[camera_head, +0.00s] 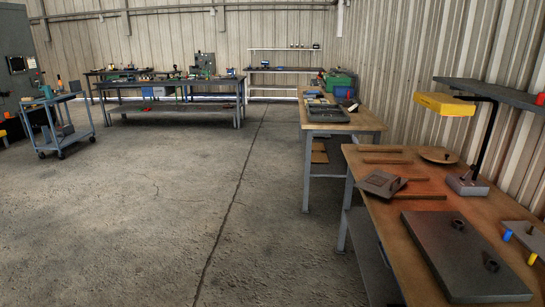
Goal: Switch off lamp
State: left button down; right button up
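A desk lamp with a yellow head (445,104) and a dark slanted stem stands on the wooden table (372,208) at the right. Its grey base (466,184) rests on the table toward the wall. The tabletop under the lamp head looks warmer and brighter, so the lamp seems lit. I cannot make out a switch clearly on the base. Neither of my grippers shows in the head view.
On the lamp's table lie a dark enclosure plate (455,262), a tilted grey panel (382,184), wooden strips and a round disc (438,155). A grey shelf (500,93) juts out behind the lamp. A blue cart (66,146) stands far left. The concrete floor (190,200) is clear.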

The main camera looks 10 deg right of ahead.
aim_at(472, 167)
jog(key=i, duration=5.85)
jog(key=l+z, duration=0.1)
jog(key=z, duration=5.5)
